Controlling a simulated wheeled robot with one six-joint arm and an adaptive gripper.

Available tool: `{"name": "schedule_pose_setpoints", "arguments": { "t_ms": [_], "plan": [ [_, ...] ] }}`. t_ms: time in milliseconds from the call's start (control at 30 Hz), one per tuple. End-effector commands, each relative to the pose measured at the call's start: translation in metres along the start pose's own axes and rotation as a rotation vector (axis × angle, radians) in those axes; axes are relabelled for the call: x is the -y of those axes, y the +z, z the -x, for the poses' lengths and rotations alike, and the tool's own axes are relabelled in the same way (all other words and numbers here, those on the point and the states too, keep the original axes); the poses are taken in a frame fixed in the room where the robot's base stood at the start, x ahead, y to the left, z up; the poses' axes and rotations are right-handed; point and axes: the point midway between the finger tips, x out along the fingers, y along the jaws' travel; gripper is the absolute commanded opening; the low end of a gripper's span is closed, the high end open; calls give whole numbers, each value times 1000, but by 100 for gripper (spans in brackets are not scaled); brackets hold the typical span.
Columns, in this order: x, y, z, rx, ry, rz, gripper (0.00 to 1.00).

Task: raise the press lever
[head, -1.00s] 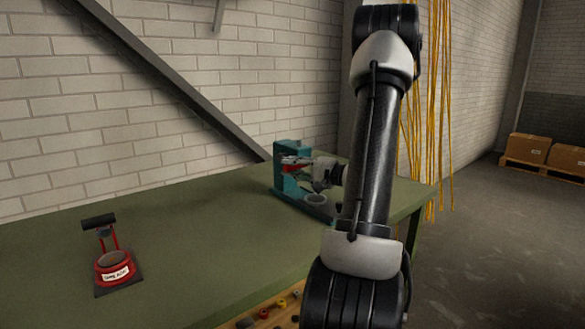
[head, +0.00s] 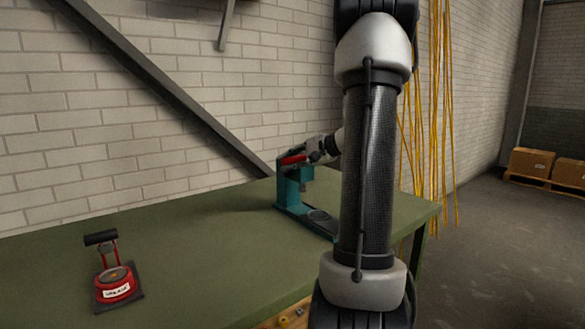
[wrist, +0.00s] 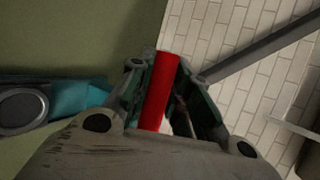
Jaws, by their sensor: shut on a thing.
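The teal press (head: 290,193) stands on the green workbench, right of the picture's middle in the head view. Its red lever (head: 292,159) is at the top of the press, tilted slightly up toward the right. My gripper (head: 309,153) is at the lever, above the press's round base plate. In the wrist view, the red lever (wrist: 160,90) lies between the two fingers of my gripper (wrist: 165,88), which is shut on it. Part of the teal press (wrist: 75,98) shows at the left there. My arm hides what lies behind it in the head view.
A red device with a black handle and a white label (head: 115,284) stands on the left of the green workbench (head: 200,240). A diagonal beam (head: 165,85) crosses the brick wall behind. Yellow cables (head: 440,120) hang at the right.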

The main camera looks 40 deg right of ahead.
Motion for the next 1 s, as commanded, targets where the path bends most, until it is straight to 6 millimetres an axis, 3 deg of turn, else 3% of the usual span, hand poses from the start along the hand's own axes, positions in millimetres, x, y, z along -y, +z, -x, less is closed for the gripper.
{"name": "schedule_pose_setpoints", "arguments": {
  "t_ms": [567, 600, 700, 1000],
  "plan": [
    [7, 0, -1, -1, -5, 1, 0],
    [7, 0, -1, 0, -5, 1, 23],
    [7, 0, -1, 0, -5, 1, 41],
    [6, 0, -1, 0, -3, 0, 42]
  ]
}}
